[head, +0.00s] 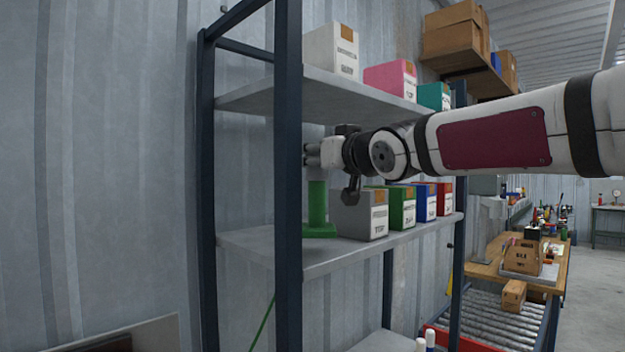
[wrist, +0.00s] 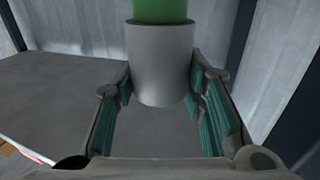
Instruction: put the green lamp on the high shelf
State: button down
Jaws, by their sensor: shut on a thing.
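The green lamp (head: 318,205) is upright at the left end of the middle shelf (head: 345,252), with its flat base at the board; I cannot tell whether it touches or hangs just above. My gripper (head: 316,158) reaches in from the right and is shut on the lamp's grey upper part, partly hidden behind the front post. In the wrist view the grey cylinder (wrist: 162,65) sits between my teal-padded fingers (wrist: 162,90), with green at the picture's top. The high shelf (head: 290,90) is directly above my gripper.
A white box (head: 331,50), a pink box (head: 390,80) and a teal box (head: 434,97) stand on the high shelf; its left end is bare. A grey box (head: 359,214) and several coloured boxes stand right of the lamp. A dark blue post (head: 288,180) is in front.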

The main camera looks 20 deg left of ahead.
jog(key=shift+w+a+f+p, duration=0.35)
jog(key=shift+w+a+f, duration=0.1)
jog(key=shift+a+f, duration=0.3)
jog(key=shift+w+a+f+p, duration=0.4)
jog(key=shift+a+f, duration=0.2)
jog(key=shift+f, duration=0.1)
jog(key=shift+w+f, duration=0.1)
jog(key=shift+f, duration=0.3)
jog(key=c, duration=1)
grip_release()
jog(key=shift+d, duration=0.1)
